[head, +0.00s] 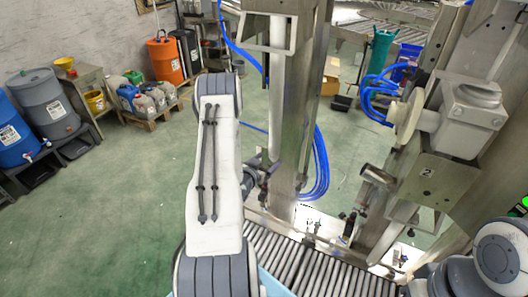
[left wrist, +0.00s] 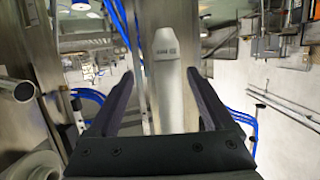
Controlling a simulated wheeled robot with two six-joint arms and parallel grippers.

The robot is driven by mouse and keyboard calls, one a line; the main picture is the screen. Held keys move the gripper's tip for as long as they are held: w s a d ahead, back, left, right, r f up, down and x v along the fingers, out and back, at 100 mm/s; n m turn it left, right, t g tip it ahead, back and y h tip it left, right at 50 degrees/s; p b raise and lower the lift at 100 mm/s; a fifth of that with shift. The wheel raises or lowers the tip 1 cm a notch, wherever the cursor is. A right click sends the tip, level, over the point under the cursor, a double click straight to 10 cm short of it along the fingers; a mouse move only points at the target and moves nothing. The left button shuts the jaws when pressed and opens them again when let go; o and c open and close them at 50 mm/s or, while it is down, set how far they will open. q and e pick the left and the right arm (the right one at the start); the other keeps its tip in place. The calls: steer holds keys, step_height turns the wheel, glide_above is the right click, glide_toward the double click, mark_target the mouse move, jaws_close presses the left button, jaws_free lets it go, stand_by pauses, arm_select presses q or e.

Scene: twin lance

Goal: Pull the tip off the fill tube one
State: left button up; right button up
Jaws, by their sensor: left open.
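Fill tube one appears to be the pale vertical tube (head: 276,95) beside a steel column in the head view. In the left wrist view a smooth grey tapered piece (left wrist: 172,60) with small dark lettering, seemingly its tip, stands between my fingers. My left gripper (left wrist: 160,76) is open, one dark finger on each side of the piece, with gaps on both sides. In the head view my left gripper (head: 266,172) is small and dark, beside the column, partly hidden by my white arm. My right gripper is out of view.
A roller conveyor (head: 310,262) runs below the column. A steel plate marked 2 (head: 427,172) and a grey-white filling unit (head: 465,118) stand at right. Blue hoses (head: 320,165) hang near the column. Drums (head: 45,100) stand far left; the green floor (head: 110,210) is mostly clear.

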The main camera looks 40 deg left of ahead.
mark_target(272, 157)
arm_select(q)
steer(key=shift+s+a+f+b+x, duration=0.2)
steer(key=shift+b+x, duration=0.4)
steer(key=shift+x, duration=0.9)
steer(key=shift+a+f+b+x, duration=0.1)
steer(key=shift+f+b+x, duration=0.4)
steer(key=shift+x, duration=1)
steer(key=shift+s+a+f+b+x, duration=0.15)
steer(key=shift+b+x, duration=0.55)
steer(key=shift+x, duration=0.8)
jaws_close()
